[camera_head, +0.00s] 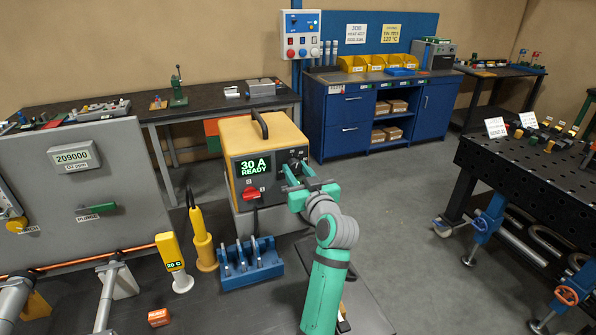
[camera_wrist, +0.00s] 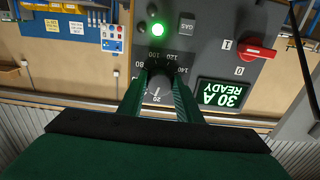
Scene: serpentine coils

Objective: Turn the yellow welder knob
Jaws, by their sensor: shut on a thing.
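The yellow welder (camera_head: 279,138) stands on a grey block, its dark front panel facing me. Its display (camera_head: 254,166) reads "30 A READY"; in the wrist view the display (camera_wrist: 222,95) is upside down. The black knob (camera_wrist: 160,77) sits in a numbered dial, with a white mark near the 20. My gripper (camera_head: 307,182) reaches the panel's right side. In the wrist view, its green fingers (camera_wrist: 161,92) are shut on the knob, one on each side. A red switch (camera_wrist: 256,53) with I and O marks is beside the dial, and a green lamp (camera_wrist: 157,29) is lit.
A blue rack (camera_head: 249,264) with tools and a yellow torch-like tool (camera_head: 203,240) stand in front of the welder. A grey panel (camera_head: 70,190) is at left. A black perforated table (camera_head: 530,175) is at right, with open floor between.

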